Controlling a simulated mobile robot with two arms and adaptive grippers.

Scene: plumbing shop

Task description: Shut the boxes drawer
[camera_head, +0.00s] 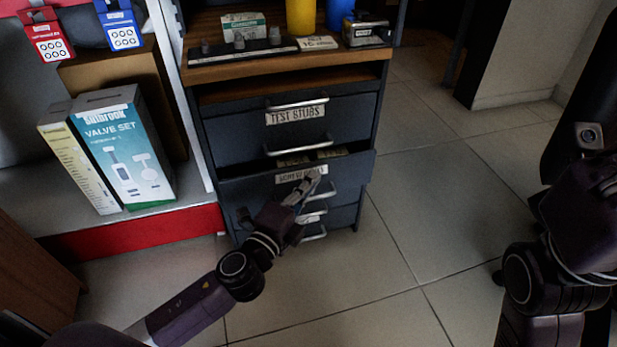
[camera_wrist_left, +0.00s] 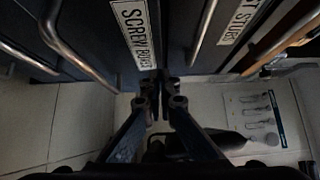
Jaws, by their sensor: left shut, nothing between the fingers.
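The boxes drawer (camera_head: 345,172) is the dark front with a "SCREW BOXES" label in the grey cabinet. It stands partly out, and its contents show through a gap above its front. The label also shows in the left wrist view (camera_wrist_left: 134,32). My left gripper (camera_head: 308,186) is shut and empty, right at the drawer front by the label's right end. In the left wrist view its fingertips (camera_wrist_left: 160,88) are together close to the front; I cannot tell if they touch. My right arm shows at the right edge, but its fingers are out of view.
The "TEST STUBS" drawer (camera_head: 345,112) above is in. Metal handles (camera_head: 300,148) stick out from the fronts. Left of the cabinet, a teal valve set box (camera_head: 125,150) stands on a red-edged shelf (camera_head: 140,234). The tiled floor (camera_head: 440,210) to the right is clear.

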